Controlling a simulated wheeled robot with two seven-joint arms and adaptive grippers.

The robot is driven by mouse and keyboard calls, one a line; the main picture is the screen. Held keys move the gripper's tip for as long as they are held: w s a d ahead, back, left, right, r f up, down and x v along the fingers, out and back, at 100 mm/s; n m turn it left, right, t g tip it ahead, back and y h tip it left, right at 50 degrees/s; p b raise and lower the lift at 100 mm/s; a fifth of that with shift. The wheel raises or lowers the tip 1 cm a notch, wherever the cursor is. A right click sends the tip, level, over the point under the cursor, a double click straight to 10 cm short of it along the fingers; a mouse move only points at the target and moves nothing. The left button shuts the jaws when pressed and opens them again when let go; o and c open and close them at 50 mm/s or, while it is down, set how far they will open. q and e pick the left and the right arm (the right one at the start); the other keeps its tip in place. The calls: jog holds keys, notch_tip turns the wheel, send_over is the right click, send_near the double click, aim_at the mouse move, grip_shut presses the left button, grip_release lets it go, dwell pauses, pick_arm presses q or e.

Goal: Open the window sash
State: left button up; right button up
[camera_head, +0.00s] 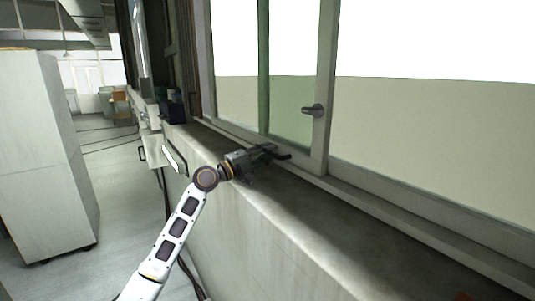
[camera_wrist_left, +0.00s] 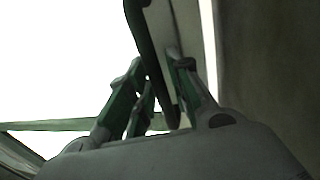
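The window sash (camera_head: 324,75) has a pale frame and stands upright above the sill; how far it is open is hard to tell. A small dark handle (camera_head: 313,110) sticks out from its upright stile. My left gripper (camera_head: 280,153) is over the sill, below and left of the handle and apart from it in the head view. In the left wrist view its fingers (camera_wrist_left: 159,72) stand apart. A dark rounded bar (camera_wrist_left: 148,45), probably the handle, shows between and beyond them; contact cannot be made out. My right gripper is not in view.
The concrete sill (camera_head: 300,205) runs along under the window, bare near my left arm. A dark box (camera_head: 173,108) stands at its far end. A tall pale cabinet (camera_head: 45,150) stands at left, with free floor (camera_head: 120,220) between it and the wall.

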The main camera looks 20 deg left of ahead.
pick_arm(q)
jog(key=shift+v, duration=5.95)
jog(key=shift+f, duration=0.15)
